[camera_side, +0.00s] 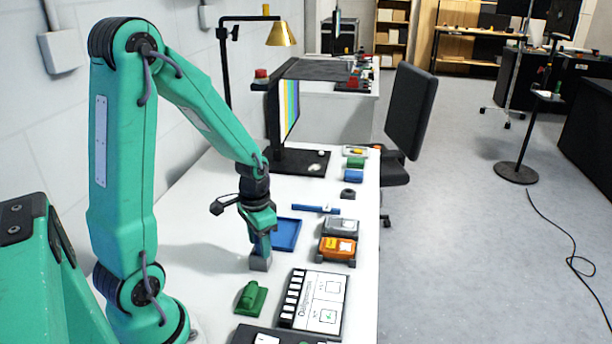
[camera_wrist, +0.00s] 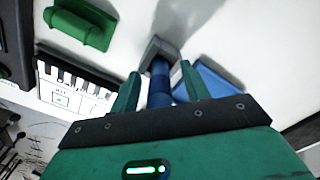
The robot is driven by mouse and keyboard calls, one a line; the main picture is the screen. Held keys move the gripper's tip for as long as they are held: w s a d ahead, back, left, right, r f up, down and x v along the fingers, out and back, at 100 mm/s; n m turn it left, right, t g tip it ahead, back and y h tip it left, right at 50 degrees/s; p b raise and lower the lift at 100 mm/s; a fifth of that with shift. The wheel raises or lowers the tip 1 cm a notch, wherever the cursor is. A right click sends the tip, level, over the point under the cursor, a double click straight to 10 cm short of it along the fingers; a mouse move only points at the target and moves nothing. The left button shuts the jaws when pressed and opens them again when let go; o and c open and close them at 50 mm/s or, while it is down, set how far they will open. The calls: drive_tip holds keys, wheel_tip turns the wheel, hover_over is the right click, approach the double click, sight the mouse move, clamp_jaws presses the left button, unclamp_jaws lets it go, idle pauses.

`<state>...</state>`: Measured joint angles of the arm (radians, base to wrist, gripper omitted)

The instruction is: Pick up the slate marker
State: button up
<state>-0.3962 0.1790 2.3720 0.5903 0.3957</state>
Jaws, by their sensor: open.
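A blue cylinder, which looks like the slate marker (camera_wrist: 159,88), stands upright in a small grey block (camera_wrist: 158,50) in the wrist view. In the side view the grey block (camera_side: 260,263) rests on the white table below my gripper (camera_side: 261,238). My gripper (camera_wrist: 160,82) is open, with one green finger on each side of the blue cylinder in the wrist view. Gaps show between the fingers and the cylinder. The cylinder's near end is hidden by the gripper body. In the side view the fingers mostly cover it.
A blue tray (camera_side: 287,235) lies just behind the block. A green cradle-shaped piece (camera_side: 251,298) and a black-and-white slate (camera_side: 318,300) lie in front. An orange box (camera_side: 338,248) and a blue bar (camera_side: 316,209) lie to the right. A monitor (camera_side: 285,105) stands at the back.

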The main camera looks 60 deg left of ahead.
idle(0.5)
clamp_jaws()
drive_tip(key=shift+r, duration=0.65)
wheel_tip(320, 180, up, 3)
drive_tip(key=shift+f, duration=0.2)
drive_tip(key=s+d+r, duration=0.1)
drive_tip(key=d+r, duration=0.6)
drive_tip(key=d, duration=0.4)
drive_tip(key=shift+s+d, duration=0.3)
